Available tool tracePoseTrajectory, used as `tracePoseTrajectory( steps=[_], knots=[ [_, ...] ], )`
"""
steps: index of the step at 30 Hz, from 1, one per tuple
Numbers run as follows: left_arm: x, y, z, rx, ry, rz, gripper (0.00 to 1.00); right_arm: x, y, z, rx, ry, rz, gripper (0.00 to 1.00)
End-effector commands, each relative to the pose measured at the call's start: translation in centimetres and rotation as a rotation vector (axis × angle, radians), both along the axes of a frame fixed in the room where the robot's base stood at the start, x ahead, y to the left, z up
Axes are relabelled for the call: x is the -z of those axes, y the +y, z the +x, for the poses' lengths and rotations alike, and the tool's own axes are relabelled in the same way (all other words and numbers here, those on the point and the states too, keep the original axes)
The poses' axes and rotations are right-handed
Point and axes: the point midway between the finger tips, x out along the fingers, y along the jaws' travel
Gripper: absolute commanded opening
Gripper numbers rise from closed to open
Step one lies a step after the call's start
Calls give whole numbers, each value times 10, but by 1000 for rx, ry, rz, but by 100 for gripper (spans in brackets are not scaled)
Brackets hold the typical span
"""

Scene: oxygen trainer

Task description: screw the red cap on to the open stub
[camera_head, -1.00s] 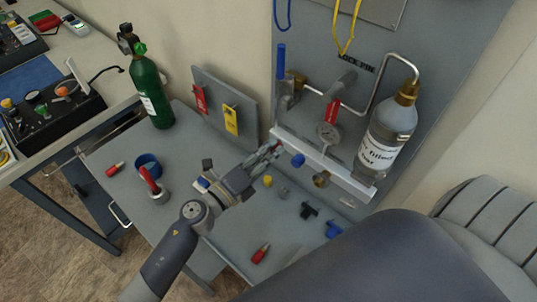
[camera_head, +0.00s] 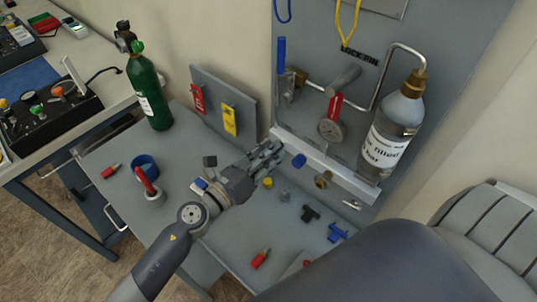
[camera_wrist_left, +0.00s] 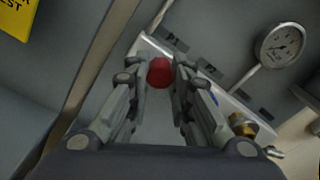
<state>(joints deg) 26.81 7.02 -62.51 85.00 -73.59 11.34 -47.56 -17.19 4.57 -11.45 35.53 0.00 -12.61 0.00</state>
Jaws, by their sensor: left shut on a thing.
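My left gripper (camera_head: 274,148) is at the left end of the pale rail (camera_head: 330,165) on the grey panel. In the left wrist view its fingers (camera_wrist_left: 160,75) are closed on the red cap (camera_wrist_left: 160,72), which sits between the fingertips in front of the rail. In the head view the fingers hide the cap. I cannot make out the open stub; the cap and fingers may cover it. A blue cap (camera_head: 299,160) and a brass fitting (camera_head: 323,180) are on the rail to the right of the gripper. My right gripper is out of view.
A yellow cap (camera_head: 267,182), a black fitting (camera_head: 310,213), a blue fitting (camera_head: 336,232) and a red-ended piece (camera_head: 261,258) lie on the bench below. A green cylinder (camera_head: 150,92) stands at left.

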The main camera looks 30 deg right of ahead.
Motion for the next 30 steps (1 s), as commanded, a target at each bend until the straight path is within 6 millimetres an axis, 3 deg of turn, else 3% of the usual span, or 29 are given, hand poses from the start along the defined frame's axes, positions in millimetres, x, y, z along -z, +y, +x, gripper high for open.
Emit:
tracePoseTrajectory(
  steps=[7,14,29,30],
  knots=[
    [2,0,-1,1,-16,9,0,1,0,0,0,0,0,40],
    [3,0,-1,2,-274,99,0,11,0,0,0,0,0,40],
    [2,0,-1,2,-375,134,0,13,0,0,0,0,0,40],
    [2,0,-1,2,-374,134,22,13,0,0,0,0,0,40]
  ],
)
